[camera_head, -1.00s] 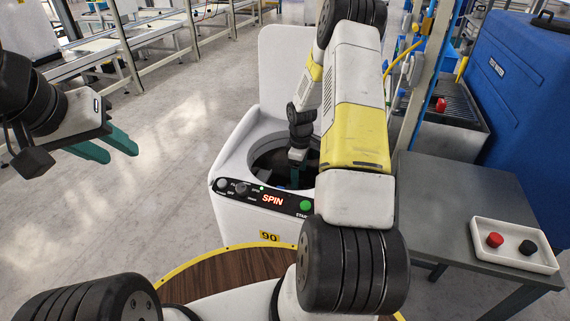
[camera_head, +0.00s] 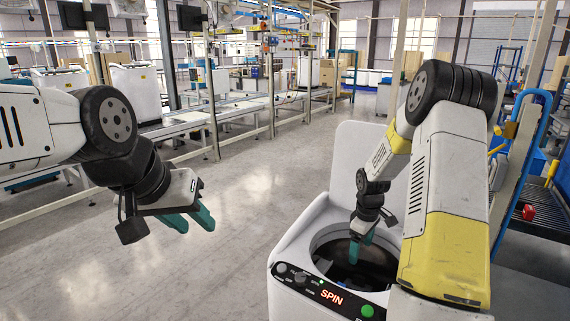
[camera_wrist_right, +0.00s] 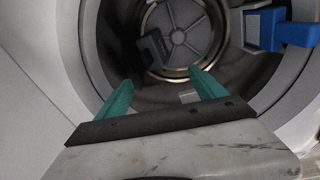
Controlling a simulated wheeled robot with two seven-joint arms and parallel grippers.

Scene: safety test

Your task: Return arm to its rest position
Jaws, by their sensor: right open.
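My right arm reaches to the white top-loading washer (camera_head: 290,255), whose lid (camera_head: 345,165) stands open and whose panel reads SPIN. My right gripper (camera_head: 360,248) points down at the mouth of the drum; its teal fingers overlap the dark opening. In the right wrist view the same gripper (camera_wrist_right: 160,82) is open, with nothing between its fingers. The grey drum bottom (camera_wrist_right: 185,35) lies beyond them. My left gripper (camera_head: 192,222) hangs over the open floor, its teal fingers apart and empty.
A blue part (camera_wrist_right: 275,28) sits near the drum rim in the right wrist view. A dark piece (camera_wrist_right: 153,50) shows inside the drum. A conveyor line (camera_head: 235,110) runs behind. A blue-framed rack (camera_head: 520,160) stands at the right. The floor (camera_head: 215,265) left of the washer is clear.

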